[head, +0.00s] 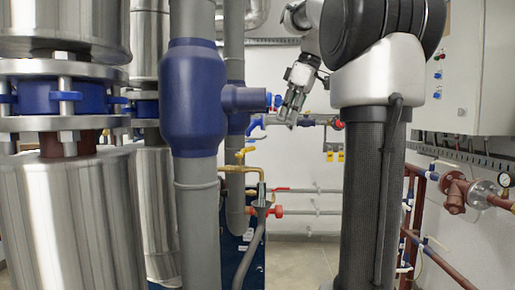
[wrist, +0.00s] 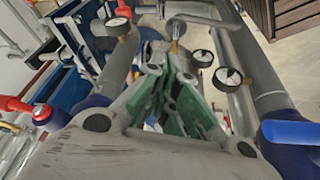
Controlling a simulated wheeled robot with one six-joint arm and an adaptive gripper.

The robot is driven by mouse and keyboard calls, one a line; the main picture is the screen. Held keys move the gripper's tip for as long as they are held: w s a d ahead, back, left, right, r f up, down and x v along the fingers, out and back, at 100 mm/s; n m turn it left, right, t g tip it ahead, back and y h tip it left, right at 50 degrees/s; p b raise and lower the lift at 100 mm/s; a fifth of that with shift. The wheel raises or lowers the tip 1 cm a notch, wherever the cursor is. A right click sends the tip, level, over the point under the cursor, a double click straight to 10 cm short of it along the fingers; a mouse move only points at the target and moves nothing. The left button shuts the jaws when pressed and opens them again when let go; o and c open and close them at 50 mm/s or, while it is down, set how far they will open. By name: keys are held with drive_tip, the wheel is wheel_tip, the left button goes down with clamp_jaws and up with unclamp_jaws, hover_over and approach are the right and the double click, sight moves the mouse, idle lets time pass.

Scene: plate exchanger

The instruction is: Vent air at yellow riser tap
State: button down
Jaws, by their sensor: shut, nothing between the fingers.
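A yellow tap handle (head: 244,153) sits beside the grey riser in the head view, above a bent brass pipe (head: 243,169). My gripper (head: 288,113) is above and to the right of this tap in the picture, apart from it, tilted downward. In the wrist view its green-padded fingers (wrist: 180,103) are shut with nothing held. A small brass fitting (wrist: 174,37) shows beyond the fingers; I cannot tell if it belongs to the yellow tap.
A blue lever (head: 257,122) is close to my gripper's left. A red handle (head: 272,210) sits below the tap. The thick grey riser with a blue valve body (head: 192,100) stands left. In the wrist view, pressure gauges (wrist: 228,78) and pipes crowd around the fingers.

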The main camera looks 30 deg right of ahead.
sight(246, 151)
drive_tip(key=w+a+f, duration=0.4)
drive_tip(key=w+f, duration=0.2)
drive_tip(key=f, duration=0.3)
drive_tip(key=shift+w+a+f+m, duration=0.15)
drive_tip(key=shift+w+m, duration=0.2)
drive_tip(key=shift+m, duration=0.05)
drive_tip(key=w+n, duration=0.3)
drive_tip(key=shift+a+g+y, duration=0.25)
drive_tip(key=shift+g+y, duration=0.15)
